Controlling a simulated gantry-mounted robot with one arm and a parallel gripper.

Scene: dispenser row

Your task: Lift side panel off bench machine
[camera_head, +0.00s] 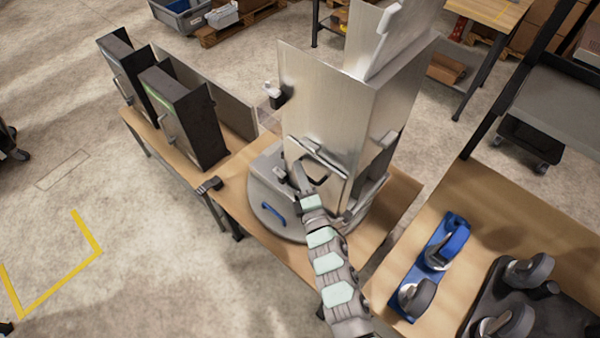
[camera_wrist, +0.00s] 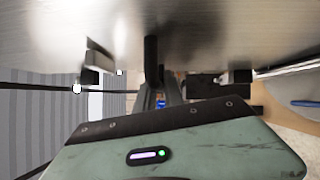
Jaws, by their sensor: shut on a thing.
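The bench machine (camera_head: 398,95) is a tall brushed-metal box on a round grey base, standing on a wooden bench. Its side panel (camera_head: 322,105) is a flat metal sheet on the side facing my arm, roughly upright. I cannot tell whether it is apart from the body. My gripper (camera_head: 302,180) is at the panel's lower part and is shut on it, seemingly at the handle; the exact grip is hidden. In the wrist view the panel (camera_wrist: 215,30) fills the top, with a dark upright part (camera_wrist: 152,60) in front of my wrist.
Two dark dispenser boxes (camera_head: 187,115) stand on the bench to the left. A blue handle (camera_head: 275,213) sits on the machine's base. At right, another table holds a blue tool holder (camera_head: 440,245) and a dark tray (camera_head: 540,310). Open floor lies at left.

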